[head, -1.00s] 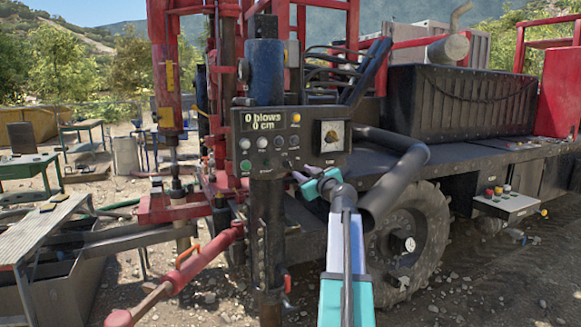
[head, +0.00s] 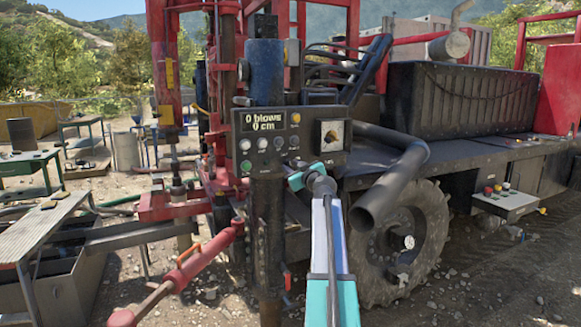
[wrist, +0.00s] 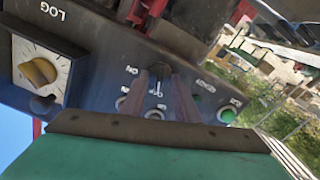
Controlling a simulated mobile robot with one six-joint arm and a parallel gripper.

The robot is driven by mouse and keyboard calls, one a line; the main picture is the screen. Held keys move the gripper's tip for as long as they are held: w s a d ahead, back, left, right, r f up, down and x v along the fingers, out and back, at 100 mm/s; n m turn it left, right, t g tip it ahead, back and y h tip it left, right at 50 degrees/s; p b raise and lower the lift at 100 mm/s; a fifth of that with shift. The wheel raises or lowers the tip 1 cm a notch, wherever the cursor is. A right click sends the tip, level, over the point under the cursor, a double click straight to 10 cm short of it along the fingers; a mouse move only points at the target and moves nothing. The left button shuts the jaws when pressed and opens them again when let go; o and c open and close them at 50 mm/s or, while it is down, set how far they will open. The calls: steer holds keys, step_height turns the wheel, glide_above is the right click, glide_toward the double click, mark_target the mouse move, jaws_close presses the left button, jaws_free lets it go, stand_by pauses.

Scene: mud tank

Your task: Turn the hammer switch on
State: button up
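The black control panel (head: 272,125) stands on a post and its display reads "0 blows 0 cm". In the wrist view a small dark switch (wrist: 158,72) sits on the panel (wrist: 100,75), near ON and OFF lettering. My gripper (wrist: 160,78) has its two brownish fingers apart, one on each side of the switch. I cannot tell whether they touch it or which way the lever points. In the head view my gripper (head: 294,168) is at the panel's lower right part, and the fingertips and switch are partly hidden there.
A square dial with a yellow knob (wrist: 38,72) and several round buttons, one green (wrist: 227,115), share the panel. A thick black pipe (head: 385,185) hangs right of my arm. A truck wheel (head: 405,245) stands behind.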

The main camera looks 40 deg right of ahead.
steer(key=shift+w, duration=0.2)
steer(key=shift+c, duration=0.3)
jaws_close()
steer(key=shift+f, duration=0.1)
